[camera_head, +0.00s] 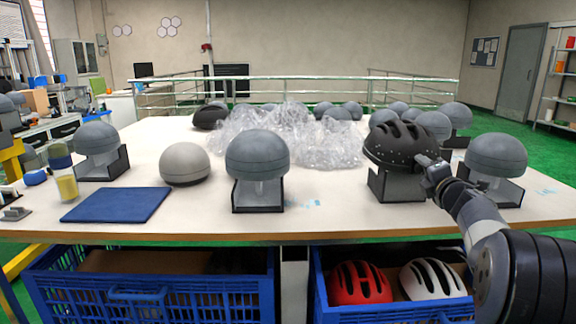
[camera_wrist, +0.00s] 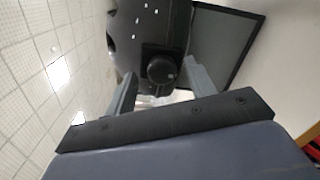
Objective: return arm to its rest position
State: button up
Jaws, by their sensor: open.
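My gripper (camera_head: 428,168) is at the right of the table, close to the rear of a black helmet (camera_head: 396,142). The helmet sits on a grey box-like stand (camera_head: 390,183). In the wrist view my gripper (camera_wrist: 160,72) has its two fingers apart. A round black knob on the black helmet (camera_wrist: 128,36) shows between them. I cannot tell whether the fingers touch it. My arm reaches in from the lower right.
Grey domes on stands flank the helmet, one at the right (camera_head: 497,155) and one at centre (camera_head: 257,155). Clear plastic wrap (camera_head: 290,135) lies behind. A blue mat (camera_head: 117,204) lies left. Blue crates (camera_head: 150,290) stand below the table; one holds a red helmet (camera_head: 358,283).

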jog(key=shift+m+p, duration=1.8)
jog(key=shift+m, duration=2.4)
